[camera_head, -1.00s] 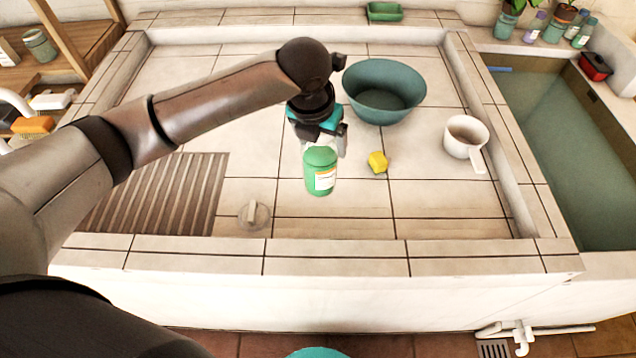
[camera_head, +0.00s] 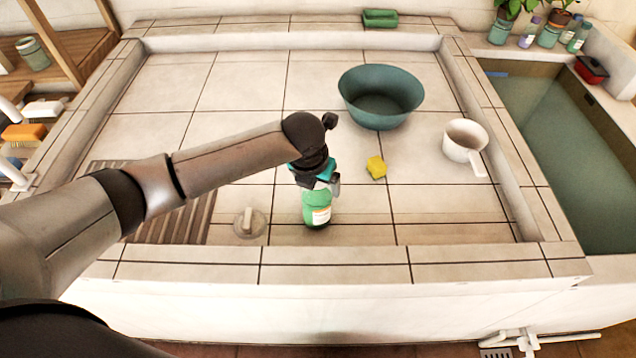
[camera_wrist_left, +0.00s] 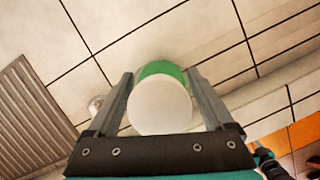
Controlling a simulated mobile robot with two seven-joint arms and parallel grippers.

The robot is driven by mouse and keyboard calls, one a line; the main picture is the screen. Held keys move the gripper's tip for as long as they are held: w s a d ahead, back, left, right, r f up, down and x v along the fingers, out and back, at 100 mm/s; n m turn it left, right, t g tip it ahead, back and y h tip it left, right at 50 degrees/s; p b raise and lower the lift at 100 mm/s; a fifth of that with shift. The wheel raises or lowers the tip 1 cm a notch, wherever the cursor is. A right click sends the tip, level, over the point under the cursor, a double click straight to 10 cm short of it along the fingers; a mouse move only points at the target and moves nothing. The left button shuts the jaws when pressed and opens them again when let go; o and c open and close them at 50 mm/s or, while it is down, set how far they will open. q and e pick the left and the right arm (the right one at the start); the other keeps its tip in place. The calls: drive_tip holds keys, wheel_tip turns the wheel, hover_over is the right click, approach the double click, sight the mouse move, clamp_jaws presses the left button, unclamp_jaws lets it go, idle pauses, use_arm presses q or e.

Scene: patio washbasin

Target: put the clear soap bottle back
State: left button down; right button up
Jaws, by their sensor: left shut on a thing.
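My left gripper (camera_head: 318,182) is shut on a green bottle (camera_head: 317,209) with a white label, held upright over the front part of the tiled basin. The left wrist view shows the two fingers on either side of the bottle's round white top (camera_wrist_left: 160,106), with its green body (camera_wrist_left: 160,69) behind. The bottle looks green rather than clear. I cannot tell whether its base touches the tiles.
A yellow sponge (camera_head: 376,167), a teal bowl (camera_head: 381,99) and a white dipper (camera_head: 463,144) stand to the right. A drain plug (camera_head: 249,223) and ribbed board (camera_head: 180,220) lie left. Several bottles (camera_head: 550,30) and plants line the back-right ledge. A water tank (camera_head: 560,140) is at right.

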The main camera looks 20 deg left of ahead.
use_arm(q)
drive_tip(key=shift+f, duration=0.1)
unclamp_jaws()
drive_tip(key=p+v, duration=0.3)
drive_tip(key=v, duration=0.9)
